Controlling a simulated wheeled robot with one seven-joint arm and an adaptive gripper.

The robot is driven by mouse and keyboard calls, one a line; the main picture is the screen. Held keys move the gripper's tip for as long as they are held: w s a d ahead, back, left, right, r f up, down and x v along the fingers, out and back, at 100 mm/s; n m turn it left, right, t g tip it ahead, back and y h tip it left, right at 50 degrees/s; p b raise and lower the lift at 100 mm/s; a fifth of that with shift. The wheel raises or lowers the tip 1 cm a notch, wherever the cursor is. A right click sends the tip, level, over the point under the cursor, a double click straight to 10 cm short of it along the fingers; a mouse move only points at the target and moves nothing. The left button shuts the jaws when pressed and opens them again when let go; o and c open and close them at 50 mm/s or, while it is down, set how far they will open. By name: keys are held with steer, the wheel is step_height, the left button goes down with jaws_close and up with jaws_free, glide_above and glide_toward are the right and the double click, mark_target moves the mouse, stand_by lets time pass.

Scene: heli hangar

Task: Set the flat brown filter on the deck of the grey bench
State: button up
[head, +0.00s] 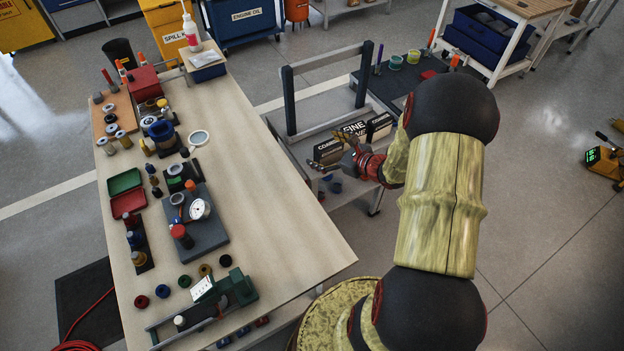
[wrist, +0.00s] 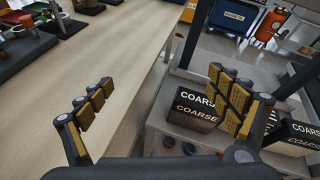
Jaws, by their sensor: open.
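I cannot make out a flat brown filter for certain in either view. The grey bench (head: 330,103), with dark upright posts, stands right of the long wooden table. Boxes stand on its lower shelf: a COARSE box (head: 327,152), a FINE box (head: 353,130) and another COARSE box (head: 379,125). My gripper (wrist: 160,103) is open, with nothing between its fingers. In the wrist view its right finger overlaps the near COARSE box (wrist: 190,112).
The long wooden table (head: 275,215) is crowded with small parts, trays and jars on its left; its right side is bare. A white-framed cart (head: 515,45) stands at the back right.

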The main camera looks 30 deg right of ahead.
steer(key=a+r+n+g+y, duration=0.2)
steer(key=a+r+n+y, duration=0.2)
steer(key=a+r+n, duration=0.55)
steer(key=s+a+r+n+g, duration=0.3)
steer(key=s+a+n, duration=0.1)
steer(key=a, duration=0.4)
steer(key=s+a+r+n+g, duration=0.3)
steer(key=s+a+r+n, duration=0.15)
steer(key=a, duration=0.25)
steer(key=s+r+n+h, duration=0.3)
steer(key=s+n, duration=0.3)
steer(key=s, duration=0.2)
steer(key=s+d+r+n+h, duration=0.1)
steer(key=s+r+n+h, duration=0.2)
steer(key=s+n, duration=0.4)
steer(key=shift+s+d+r+n+h, duration=0.15)
steer(key=shift+s+r+n+h, duration=0.15)
steer(key=shift+s+r, duration=0.4)
steer(key=shift+w+r, duration=0.15)
steer(key=shift+w, duration=0.05)
steer(key=shift+c, duration=1.1)
